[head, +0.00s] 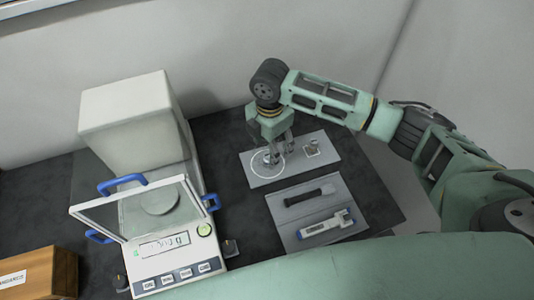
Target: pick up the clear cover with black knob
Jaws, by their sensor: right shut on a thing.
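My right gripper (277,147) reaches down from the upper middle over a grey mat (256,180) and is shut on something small. My left gripper is not in view.
A balance (178,262) with a clear, blue-handled shield (133,210) stands at left. A lower grey tray (282,215) holds a black tool (310,196) and white-and-blue tool (325,226). A wooden box (45,272) stands lower left.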

